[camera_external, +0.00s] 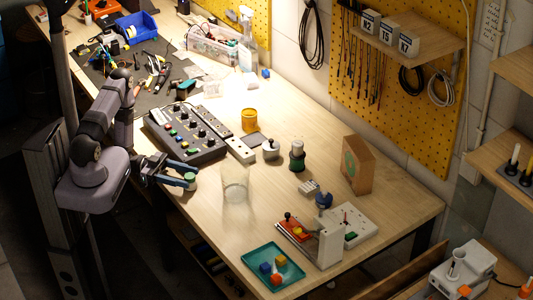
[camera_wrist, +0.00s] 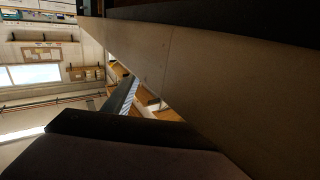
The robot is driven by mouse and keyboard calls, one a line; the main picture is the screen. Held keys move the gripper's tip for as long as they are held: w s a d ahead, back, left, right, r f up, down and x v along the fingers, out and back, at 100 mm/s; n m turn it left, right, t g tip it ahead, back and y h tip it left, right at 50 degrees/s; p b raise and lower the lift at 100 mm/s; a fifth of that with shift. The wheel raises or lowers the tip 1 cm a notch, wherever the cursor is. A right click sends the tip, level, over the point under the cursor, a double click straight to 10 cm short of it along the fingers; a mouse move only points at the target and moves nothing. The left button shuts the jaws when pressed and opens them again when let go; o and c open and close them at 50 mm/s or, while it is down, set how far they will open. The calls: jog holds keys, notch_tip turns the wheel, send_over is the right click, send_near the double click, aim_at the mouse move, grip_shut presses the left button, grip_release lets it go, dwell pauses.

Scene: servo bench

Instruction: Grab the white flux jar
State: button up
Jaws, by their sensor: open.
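A small pale, rounded item with a dark top (camera_external: 271,149) stands mid-table and may be the white flux jar; its label is too small to read. A small green-topped round item (camera_external: 190,178) is at the table's near left edge, right by my fingertips; I cannot tell whether they touch it. My gripper (camera_external: 181,172) is open, with blue on its fingers, well left of the pale item. In the wrist view, a dark finger with a striped pad (camera_wrist: 128,98) shows, and no jar is visible.
A clear container (camera_external: 235,182) stands right of my gripper. A black button console (camera_external: 187,130) lies behind it. A teal tray (camera_external: 251,257) sits near the front.

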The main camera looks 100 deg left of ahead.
aim_at(189, 176)
jog(key=shift+w+d, duration=0.2)
jog(key=shift+w, duration=0.75)
jog(key=c, duration=1.2)
jog(key=shift+r, duration=0.15)
jog(key=shift+r+b, duration=0.5)
jog(key=shift+r, duration=4.35)
